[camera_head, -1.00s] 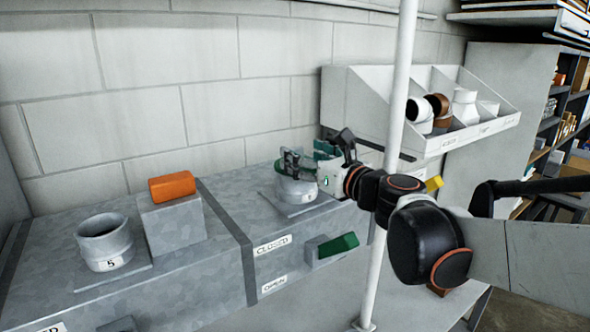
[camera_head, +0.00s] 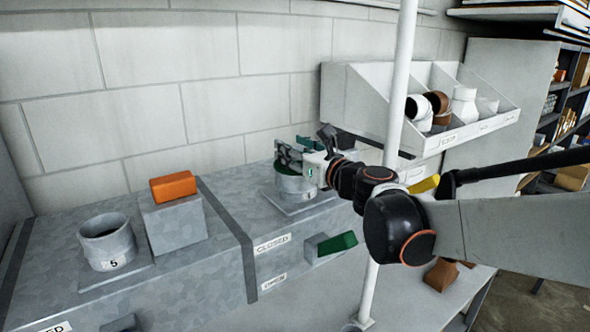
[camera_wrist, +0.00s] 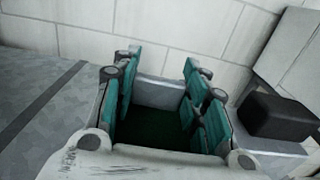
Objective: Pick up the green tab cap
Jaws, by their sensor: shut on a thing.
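My gripper (camera_head: 291,157) is at the right-hand round metal collar (camera_head: 294,188) on the duct top, with its teal fingers at the collar's mouth. In the wrist view my gripper (camera_wrist: 158,105) has its teal finger pads on either side of a dark green surface, which I take as the green tab cap (camera_wrist: 150,128). The fingers are shut on it.
Left on the duct are an open collar marked 5 (camera_head: 107,240) and an orange-handled box (camera_head: 173,218). A green lever (camera_head: 338,243) sits on the duct's front by the CLOSED and OPEN labels. A white post (camera_head: 388,170) stands close to my arm; a fittings bin (camera_head: 350,105) is behind.

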